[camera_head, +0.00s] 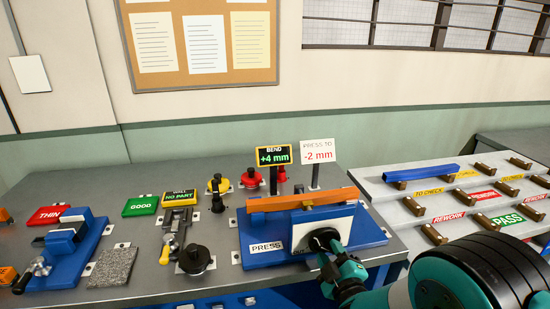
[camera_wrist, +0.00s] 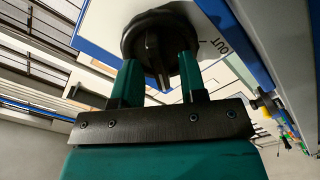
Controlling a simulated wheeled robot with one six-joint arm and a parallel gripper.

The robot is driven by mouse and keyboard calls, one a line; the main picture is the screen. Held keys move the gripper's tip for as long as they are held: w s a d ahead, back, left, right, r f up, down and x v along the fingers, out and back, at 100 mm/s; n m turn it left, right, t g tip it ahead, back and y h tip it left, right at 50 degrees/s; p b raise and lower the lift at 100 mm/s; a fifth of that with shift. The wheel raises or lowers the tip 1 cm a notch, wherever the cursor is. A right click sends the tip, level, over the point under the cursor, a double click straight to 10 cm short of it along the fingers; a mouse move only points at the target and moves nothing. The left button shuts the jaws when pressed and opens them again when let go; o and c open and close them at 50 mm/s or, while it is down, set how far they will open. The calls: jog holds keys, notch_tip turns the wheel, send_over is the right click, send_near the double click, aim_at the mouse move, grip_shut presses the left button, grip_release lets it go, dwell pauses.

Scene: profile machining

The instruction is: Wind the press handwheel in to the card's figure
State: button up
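The blue press (camera_head: 373,233) stands on the bench with an orange profile (camera_head: 300,201) lying across its top. Its black handwheel (camera_head: 323,239) is on the front face and also shows in the wrist view (camera_wrist: 150,22), with "OUT" marked beside it. My gripper (camera_head: 328,259) is at the handwheel. In the wrist view, my gripper's two teal fingers (camera_wrist: 159,68) are apart, either side of the wheel's raised bar. I cannot tell whether they clamp it. The card (camera_head: 318,151) reads "PRESS TO -2 mm". The bend display (camera_head: 273,156) reads "+4 mm".
Left of the press are a wall gauge reading "NO PART" (camera_head: 179,197), a black knob (camera_head: 194,259) and a blue vise (camera_head: 66,240). A sloped rack (camera_head: 400,209) at the right holds a blue profile (camera_head: 421,173). My arm covers the bench's front right.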

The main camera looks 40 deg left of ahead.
grip_shut()
jog(key=shift+b, duration=0.35)
jog(key=m+b, duration=0.3)
jog(key=shift+f, duration=0.1)
jog(key=shift+m+b, duration=0.5)
jog(key=shift+m, duration=0.2)
jog(key=shift+m+b, duration=0.3)
jog(key=shift+b, duration=0.1)
